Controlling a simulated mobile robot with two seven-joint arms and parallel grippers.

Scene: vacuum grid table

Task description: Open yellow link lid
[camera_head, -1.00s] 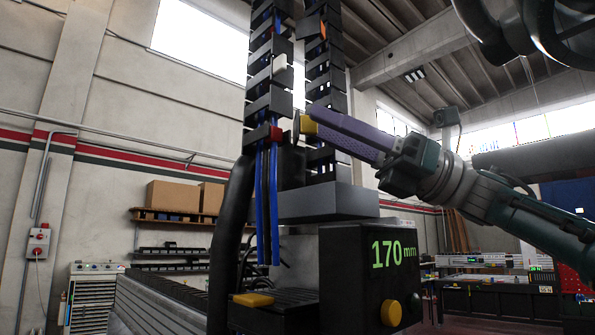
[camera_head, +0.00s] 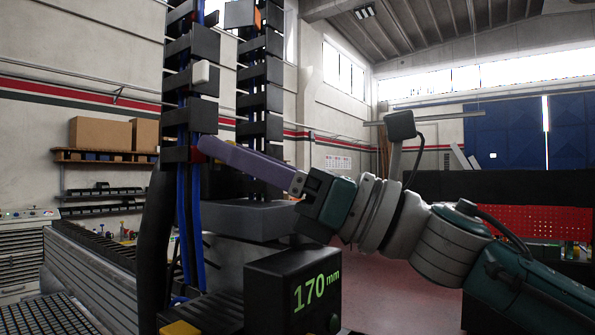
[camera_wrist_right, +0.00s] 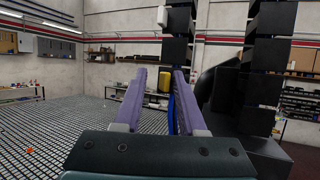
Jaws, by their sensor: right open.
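My right gripper (camera_head: 207,146) has long purple fingers and reaches left to the front cable-chain column (camera_head: 191,90). Its tips are at the chain, beside a small red piece (camera_head: 196,156). In the wrist view the right gripper (camera_wrist_right: 160,76) is open, with a yellow piece (camera_wrist_right: 152,100) showing between its two fingers, apparently the yellow link lid. I cannot tell whether the fingers touch it. My left gripper is not in view.
A white lid (camera_head: 201,73) sits higher on the front chain. A second black chain column (camera_head: 260,90) stands behind it. Blue cables (camera_head: 184,235) hang below. A black box reading 170 mm (camera_head: 292,290) stands below my right arm. A slatted table (camera_wrist_right: 60,125) spreads out at left.

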